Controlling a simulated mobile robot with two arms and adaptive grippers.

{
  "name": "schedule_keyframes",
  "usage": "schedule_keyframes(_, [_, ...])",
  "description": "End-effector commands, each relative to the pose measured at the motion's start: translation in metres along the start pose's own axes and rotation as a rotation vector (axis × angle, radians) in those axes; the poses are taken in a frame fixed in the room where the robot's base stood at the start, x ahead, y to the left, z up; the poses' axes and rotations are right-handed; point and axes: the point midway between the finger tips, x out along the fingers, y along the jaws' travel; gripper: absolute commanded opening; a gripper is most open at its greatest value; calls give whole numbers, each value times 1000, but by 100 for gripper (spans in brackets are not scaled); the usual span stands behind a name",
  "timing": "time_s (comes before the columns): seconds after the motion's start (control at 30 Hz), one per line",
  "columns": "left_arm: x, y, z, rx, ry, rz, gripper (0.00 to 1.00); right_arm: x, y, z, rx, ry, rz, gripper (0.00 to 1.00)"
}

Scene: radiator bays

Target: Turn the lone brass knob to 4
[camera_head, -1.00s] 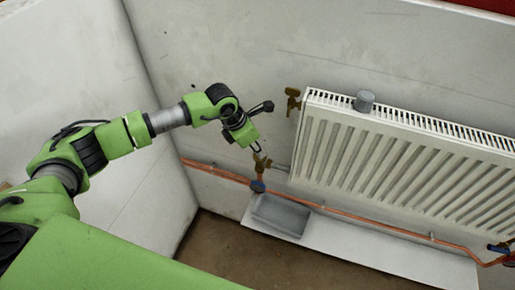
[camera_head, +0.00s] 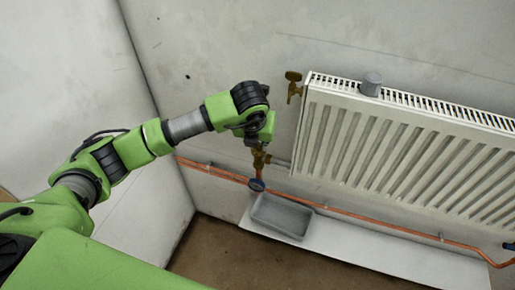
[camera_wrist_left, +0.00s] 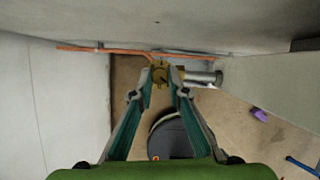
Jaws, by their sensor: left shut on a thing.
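The brass knob (camera_head: 260,158) sits on the valve at the radiator's lower left corner, above a copper pipe. In the left wrist view the brass knob (camera_wrist_left: 160,74) lies between my fingertips. My left gripper (camera_wrist_left: 160,78) is shut on it, with one finger on each side. In the head view the left gripper (camera_head: 258,146) comes down onto the knob from above, and my wrist hides part of it. The number the knob points to cannot be read. My right gripper is not in view.
The white radiator (camera_head: 400,150) fills the right side, with a grey cylinder (camera_head: 371,84) on top and a brass fitting (camera_head: 293,86) at its upper left. A grey tray (camera_head: 281,216) stands below the valve. A copper pipe (camera_head: 370,219) runs low along the wall.

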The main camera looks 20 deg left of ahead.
Motion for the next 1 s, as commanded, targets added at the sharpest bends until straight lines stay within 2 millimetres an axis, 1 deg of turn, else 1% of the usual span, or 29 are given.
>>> schedule_keyframes(0.03, [3,-2,0,-42,-5,14,0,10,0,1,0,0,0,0])
schedule_keyframes(0.4, [2,-4,2,-359,-5,146,0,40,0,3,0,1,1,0])
schedule_keyframes(0.7, [1,-6,3,-550,-4,225,0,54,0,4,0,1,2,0])
schedule_keyframes(1.0, [0,-6,4,-644,-3,264,0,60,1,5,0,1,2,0])
